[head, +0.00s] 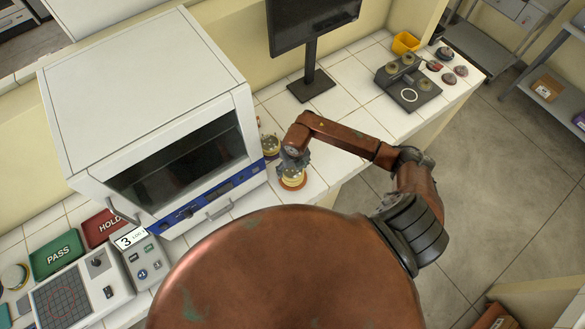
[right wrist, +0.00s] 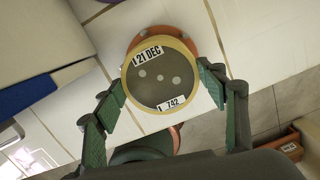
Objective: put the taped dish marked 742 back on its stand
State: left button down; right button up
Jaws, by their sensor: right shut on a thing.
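The taped dish marked 742 (right wrist: 158,88) is round and grey with a yellow tape rim and white labels, "21 DEC" and "742", in the right wrist view. It also shows in the head view (head: 292,179), on the counter side right of the incubator. My right gripper (head: 293,164) is above it, with its green fingers (right wrist: 164,90) shut on opposite sides of its rim. An orange round stand (right wrist: 196,38) shows partly beneath the dish; most of it is hidden, and I cannot tell whether they touch. My left gripper is not in view.
The white incubator (head: 140,85) stands close on the left, its dark-windowed door shut. Another dish (head: 270,144) sits just behind my gripper. A monitor (head: 312,85) and a black rack (head: 410,88) stand farther back. PASS (head: 57,254) and HOLD (head: 103,227) mats lie at left.

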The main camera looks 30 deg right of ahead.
jog(key=shift+f, duration=0.65)
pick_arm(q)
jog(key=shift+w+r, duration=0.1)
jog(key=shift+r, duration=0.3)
pick_arm(e)
jog(key=shift+f, duration=0.1)
jog(key=shift+f, duration=0.15)
jog(key=o, duration=1.3)
jog(key=shift+c, duration=0.2)
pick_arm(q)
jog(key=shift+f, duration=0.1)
